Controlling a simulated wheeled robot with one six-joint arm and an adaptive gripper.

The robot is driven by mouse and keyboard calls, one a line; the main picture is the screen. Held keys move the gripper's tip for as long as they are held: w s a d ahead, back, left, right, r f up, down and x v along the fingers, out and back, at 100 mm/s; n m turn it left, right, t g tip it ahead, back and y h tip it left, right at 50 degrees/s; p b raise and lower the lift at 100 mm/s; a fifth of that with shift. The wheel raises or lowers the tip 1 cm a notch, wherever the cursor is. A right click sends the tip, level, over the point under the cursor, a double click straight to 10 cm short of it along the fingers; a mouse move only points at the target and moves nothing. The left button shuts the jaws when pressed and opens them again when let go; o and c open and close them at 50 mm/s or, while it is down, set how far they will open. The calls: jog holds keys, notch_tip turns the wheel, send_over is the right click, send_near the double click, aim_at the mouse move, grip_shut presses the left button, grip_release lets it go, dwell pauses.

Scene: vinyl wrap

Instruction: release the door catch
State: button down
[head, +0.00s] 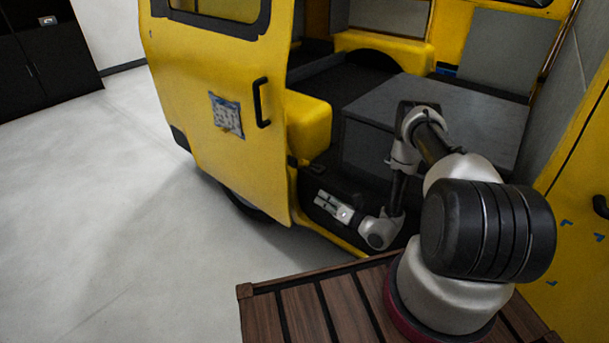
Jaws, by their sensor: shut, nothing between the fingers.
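The yellow van door (195,90) stands at the left of the open side of the van. A black vertical handle (261,103) is on its face near the right edge. I cannot make out the door catch for certain; small dark parts (303,161) show at the door's edge, too small to tell. My gripper (317,200) is low in the doorway, just right of the door's lower edge, and points left. It is shut and empty. It is below the handle and apart from it. I cannot tell whether its tips touch anything.
Inside the van are a yellow seat-like block (307,124) and a grey flat top (440,110). Another yellow panel (580,240) stands at the right. The pale floor (110,210) at left is clear. Black cabinets (45,60) stand at the far left.

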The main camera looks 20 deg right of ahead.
aim_at(310, 164)
dwell(0.4)
jog(key=w+a+r, duration=0.3)
jog(key=w+a, duration=0.1)
jog(key=w, duration=0.6)
jog(key=shift+w+r, duration=0.2)
